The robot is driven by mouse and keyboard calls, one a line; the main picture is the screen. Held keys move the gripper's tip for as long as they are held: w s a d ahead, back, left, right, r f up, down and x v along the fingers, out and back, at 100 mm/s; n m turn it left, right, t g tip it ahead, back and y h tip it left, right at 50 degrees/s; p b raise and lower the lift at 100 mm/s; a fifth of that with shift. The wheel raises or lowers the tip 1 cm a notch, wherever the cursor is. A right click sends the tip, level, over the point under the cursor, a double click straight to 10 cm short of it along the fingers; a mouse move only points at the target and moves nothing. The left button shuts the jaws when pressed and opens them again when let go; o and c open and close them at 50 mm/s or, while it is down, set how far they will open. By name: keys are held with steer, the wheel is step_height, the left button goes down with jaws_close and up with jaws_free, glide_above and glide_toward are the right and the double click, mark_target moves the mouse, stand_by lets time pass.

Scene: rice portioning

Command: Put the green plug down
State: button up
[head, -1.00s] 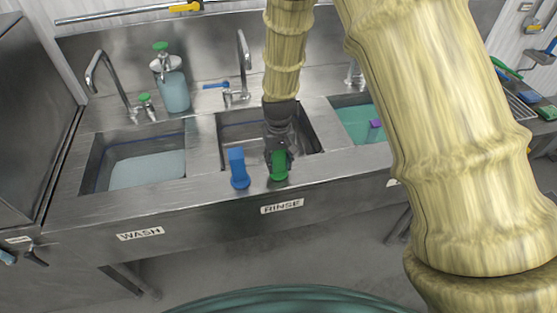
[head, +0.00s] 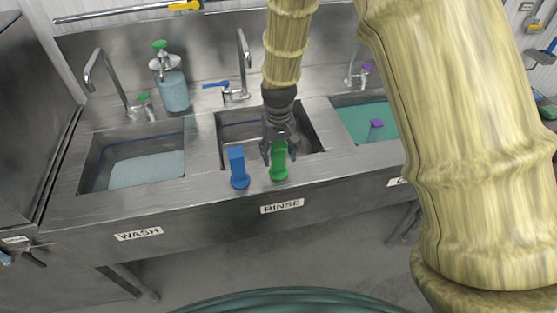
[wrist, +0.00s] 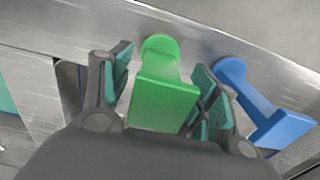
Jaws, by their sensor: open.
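The green plug (head: 279,162) stands upright on the steel front ledge of the sink unit, before the rinse basin. It also shows in the wrist view (wrist: 163,95), between the two fingers with a gap on each side. My gripper (head: 279,158) is open around the upper part of the green plug, pointing down at it from the basin side. In the wrist view, the gripper's teal finger pads (wrist: 163,88) stand apart from the plug's sides.
A blue plug (head: 238,168) stands just left of the green plug, close to a finger; it also shows in the wrist view (wrist: 265,110). The wash basin (head: 147,171) holds pale water. A third basin with teal liquid (head: 356,122) contains a purple-topped plug.

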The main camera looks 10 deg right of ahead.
steer(key=shift+r+b, duration=1.35)
steer(key=shift+r, duration=3.1)
